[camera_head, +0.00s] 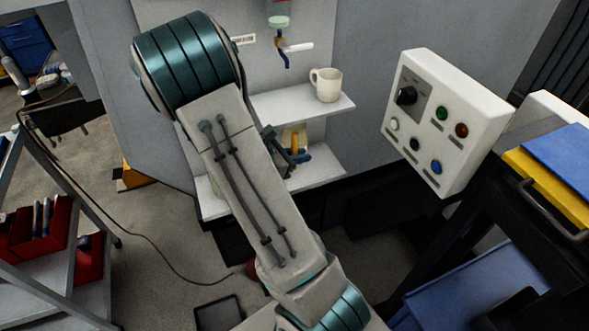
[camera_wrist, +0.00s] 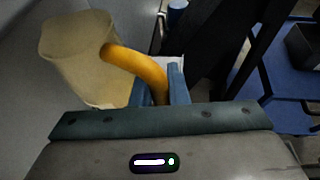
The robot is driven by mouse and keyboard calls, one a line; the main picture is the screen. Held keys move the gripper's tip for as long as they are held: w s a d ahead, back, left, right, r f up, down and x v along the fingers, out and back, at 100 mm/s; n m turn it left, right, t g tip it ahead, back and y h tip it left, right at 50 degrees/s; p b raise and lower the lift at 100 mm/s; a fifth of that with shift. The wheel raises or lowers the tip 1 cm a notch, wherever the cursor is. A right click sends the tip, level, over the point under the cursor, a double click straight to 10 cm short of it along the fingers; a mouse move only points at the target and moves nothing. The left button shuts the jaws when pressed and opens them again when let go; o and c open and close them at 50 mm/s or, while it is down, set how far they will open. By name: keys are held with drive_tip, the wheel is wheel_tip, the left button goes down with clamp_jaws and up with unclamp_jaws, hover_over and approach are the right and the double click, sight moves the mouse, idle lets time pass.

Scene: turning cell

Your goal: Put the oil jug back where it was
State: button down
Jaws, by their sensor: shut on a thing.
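The oil jug (camera_wrist: 72,62) is a pale, see-through yellowish vessel with a thick orange-yellow handle (camera_wrist: 140,66). In the wrist view my gripper (camera_wrist: 159,88) is shut on this handle, with one blue finger on each side, and the jug's body is at the left. In the head view my gripper (camera_head: 292,157) is at the lower white shelf (camera_head: 325,168), below the upper shelf. A small part of the yellow oil jug (camera_head: 296,133) shows there; my arm and the upper shelf hide much of it. I cannot tell whether its base touches the lower shelf.
A cream mug (camera_head: 327,85) stands on the upper white shelf (camera_head: 290,103). A tap with a blue lever (camera_head: 284,54) is on the wall above. A white control box (camera_head: 444,121) with buttons is to the right. A dark cart with a blue tray (camera_head: 465,265) stands at the lower right.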

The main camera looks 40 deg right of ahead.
wheel_tip(320, 180, down, 4)
drive_tip(key=b, duration=0.3)
drive_tip(key=shift+d+f, duration=0.1)
drive_tip(key=shift+f, duration=0.1)
drive_tip(key=shift+w+f, duration=0.1)
drive_tip(key=shift+f, duration=0.1)
drive_tip(key=shift+w, duration=0.25)
drive_tip(key=shift+s, duration=0.1)
drive_tip(key=c, duration=1.4)
unclamp_jaws()
drive_tip(key=shift+f, duration=0.1)
